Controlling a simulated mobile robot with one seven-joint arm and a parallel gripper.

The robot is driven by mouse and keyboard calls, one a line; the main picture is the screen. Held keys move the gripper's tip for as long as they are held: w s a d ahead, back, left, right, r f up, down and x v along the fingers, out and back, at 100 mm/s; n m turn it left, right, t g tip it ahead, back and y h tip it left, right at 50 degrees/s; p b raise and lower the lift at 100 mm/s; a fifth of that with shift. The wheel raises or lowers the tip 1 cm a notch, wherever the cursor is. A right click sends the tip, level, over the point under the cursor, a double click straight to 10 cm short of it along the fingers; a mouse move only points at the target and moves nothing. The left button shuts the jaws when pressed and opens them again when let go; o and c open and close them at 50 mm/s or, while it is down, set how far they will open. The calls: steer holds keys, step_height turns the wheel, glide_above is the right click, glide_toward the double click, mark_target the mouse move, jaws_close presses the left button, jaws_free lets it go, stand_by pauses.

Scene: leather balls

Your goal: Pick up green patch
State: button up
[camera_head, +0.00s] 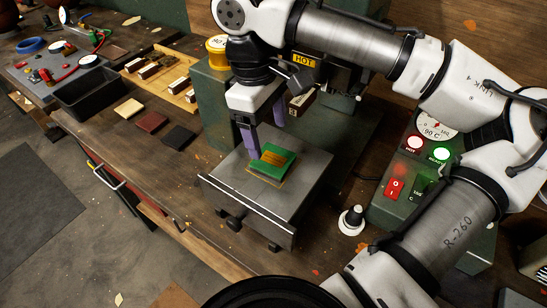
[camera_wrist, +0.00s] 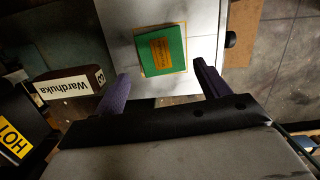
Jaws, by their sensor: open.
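The green patch (camera_head: 272,161) is a small green square with an orange-brown label, lying on the grey metal plate (camera_head: 305,185) of the press. In the wrist view the patch (camera_wrist: 162,50) lies inside a thin tan outline on the pale plate (camera_wrist: 203,18), ahead of the fingers. My gripper (camera_head: 266,133) has two purple fingers pointing down, just above and behind the patch. In the wrist view my gripper (camera_wrist: 163,82) is open, its fingers spread wider than the patch, with nothing between them.
A dark machine with a yellow HOT label (camera_head: 304,61) stands behind the plate. A control box (camera_head: 408,180) with a gauge and lit buttons is at right, and a black-and-white knob (camera_head: 352,220) stands nearby. Three flat squares (camera_head: 151,122) and a black tray (camera_head: 90,92) lie left.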

mark_target(273, 159)
steer(key=shift+s+d+f+p, duration=0.1)
steer(key=shift+d+f+p, duration=0.1)
steer(key=shift+f, duration=0.75)
steer(key=shift+s+d+f+p, duration=0.15)
steer(key=shift+f+p, duration=0.1)
steer(key=shift+f, duration=0.65)
steer(key=shift+s+d+f+p, duration=0.1)
steer(key=shift+f+p, duration=0.1)
steer(key=shift+f, duration=0.75)
steer(key=c, duration=0.8)
